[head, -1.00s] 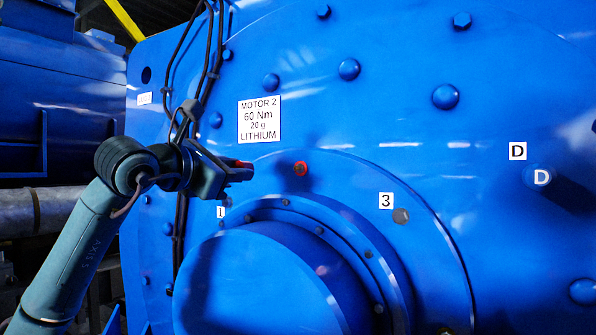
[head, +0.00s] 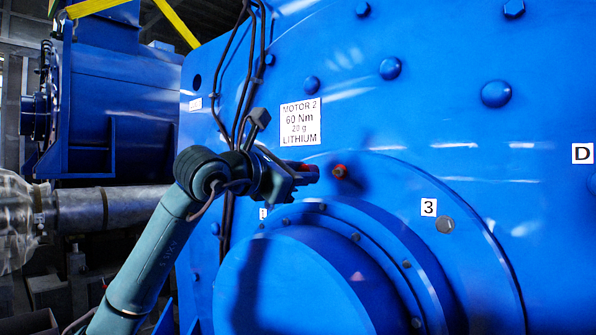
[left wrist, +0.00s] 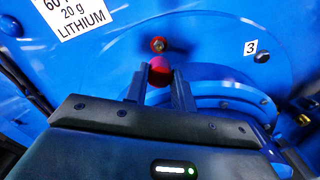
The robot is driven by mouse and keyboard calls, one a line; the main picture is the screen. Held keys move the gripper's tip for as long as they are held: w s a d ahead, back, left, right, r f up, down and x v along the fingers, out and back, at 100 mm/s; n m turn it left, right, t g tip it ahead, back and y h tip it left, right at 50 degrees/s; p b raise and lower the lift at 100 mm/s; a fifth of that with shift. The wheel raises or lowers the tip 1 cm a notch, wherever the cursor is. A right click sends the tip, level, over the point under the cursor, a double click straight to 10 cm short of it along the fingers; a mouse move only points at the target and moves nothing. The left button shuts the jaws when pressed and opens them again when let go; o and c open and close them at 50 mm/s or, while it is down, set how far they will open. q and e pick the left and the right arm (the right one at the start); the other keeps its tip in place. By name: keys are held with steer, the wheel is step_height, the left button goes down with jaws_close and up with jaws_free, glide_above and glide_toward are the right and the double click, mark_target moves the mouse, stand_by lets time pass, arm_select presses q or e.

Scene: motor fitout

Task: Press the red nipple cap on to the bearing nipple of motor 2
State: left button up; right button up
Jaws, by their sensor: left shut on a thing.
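The red nipple cap (left wrist: 159,66) is between the fingertips of my left gripper (left wrist: 158,84), which is shut on it; in the head view the red cap (head: 310,171) sticks out to the right of the gripper. The bearing nipple (head: 340,171) of motor 2 (head: 400,120) has a red ring around it and sits on the blue end face. It also shows in the left wrist view (left wrist: 158,44), just beyond the cap. The cap is a short way left of the nipple in the head view, apart from it. My right gripper is not in view.
A label (head: 300,120) reading MOTOR 2, 60 Nm, 20 g, LITHIUM is above the gripper. Black cables (head: 240,90) run down behind my left arm. Bolt heads and the raised round bearing housing (head: 300,285) stand out from the face below.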

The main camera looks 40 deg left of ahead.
mark_target(334, 172)
arm_select(q)
steer(key=shift+w+d+p, duration=0.15)
steer(key=shift+w+p, duration=0.45)
steer(key=shift+w, duration=0.75)
steer(key=shift+w+d+p, duration=0.15)
steer(key=shift+w+p, duration=0.45)
steer(key=shift+w, duration=0.7)
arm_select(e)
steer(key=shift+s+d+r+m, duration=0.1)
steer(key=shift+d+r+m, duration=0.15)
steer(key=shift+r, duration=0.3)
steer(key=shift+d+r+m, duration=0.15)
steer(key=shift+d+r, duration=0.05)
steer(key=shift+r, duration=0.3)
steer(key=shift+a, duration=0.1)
arm_select(q)
steer(key=shift+w+d+p, duration=0.1)
steer(key=shift+w+p, duration=0.75)
steer(key=shift+w, duration=0.7)
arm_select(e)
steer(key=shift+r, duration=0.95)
arm_select(q)
steer(key=o, duration=1)
steer(key=shift+o, duration=0.2)
